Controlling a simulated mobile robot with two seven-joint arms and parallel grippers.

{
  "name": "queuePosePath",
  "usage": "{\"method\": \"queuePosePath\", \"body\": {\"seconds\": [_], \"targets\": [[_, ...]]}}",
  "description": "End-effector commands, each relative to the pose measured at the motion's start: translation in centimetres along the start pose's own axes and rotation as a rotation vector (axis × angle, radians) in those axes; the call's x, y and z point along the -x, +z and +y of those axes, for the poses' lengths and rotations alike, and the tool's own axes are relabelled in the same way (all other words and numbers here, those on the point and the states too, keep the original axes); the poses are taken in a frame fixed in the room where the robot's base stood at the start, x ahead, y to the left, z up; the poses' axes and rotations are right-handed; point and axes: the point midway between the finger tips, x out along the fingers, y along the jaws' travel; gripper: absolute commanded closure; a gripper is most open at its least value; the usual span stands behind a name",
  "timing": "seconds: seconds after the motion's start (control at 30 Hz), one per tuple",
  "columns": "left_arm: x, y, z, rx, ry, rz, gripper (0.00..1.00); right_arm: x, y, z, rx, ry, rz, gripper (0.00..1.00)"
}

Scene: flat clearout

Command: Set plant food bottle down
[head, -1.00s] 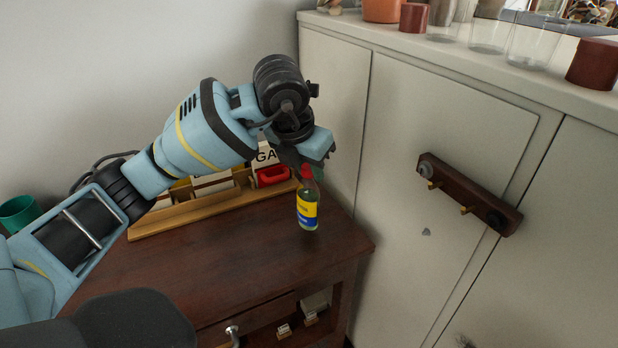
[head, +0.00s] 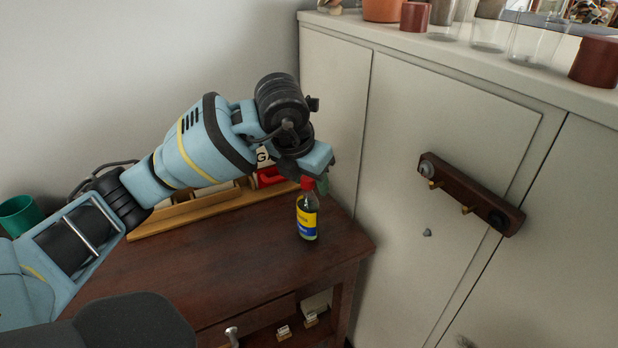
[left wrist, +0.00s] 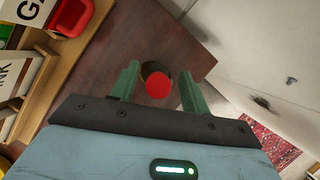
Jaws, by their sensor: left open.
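The plant food bottle (head: 307,217) has a red cap, clear greenish body and a yellow and blue label. It stands upright on the dark wooden table (head: 210,270), near its right end. My left gripper (head: 318,178) is at the height of its cap. In the left wrist view the red cap (left wrist: 159,86) lies between the two green fingers (left wrist: 158,88), with a gap on either side, so the gripper is open around it. My right gripper is not in view.
A wooden organiser (head: 190,212) with a red item (head: 270,176) stands along the wall behind the bottle. A green cup (head: 18,215) is at far left. A pale cabinet (head: 400,150) with a peg rail (head: 470,195) rises to the right. The table's front is clear.

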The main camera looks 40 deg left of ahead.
Motion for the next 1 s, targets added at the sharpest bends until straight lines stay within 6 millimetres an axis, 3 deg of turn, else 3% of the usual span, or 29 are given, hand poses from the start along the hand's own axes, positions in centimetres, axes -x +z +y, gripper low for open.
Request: {"method": "queuePosePath", "body": {"seconds": [0.17,0.7,1.0], "targets": [[1.2,0.2,0.0,0.0,-0.001,-0.004,0.54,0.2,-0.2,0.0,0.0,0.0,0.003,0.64],[10.9,0.2,0.0,0.001,0.0,-0.004,0.54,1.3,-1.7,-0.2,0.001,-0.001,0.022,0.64],[12.3,0.1,0.0,0.0,0.0,0.0,0.54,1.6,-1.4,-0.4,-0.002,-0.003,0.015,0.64]]}}
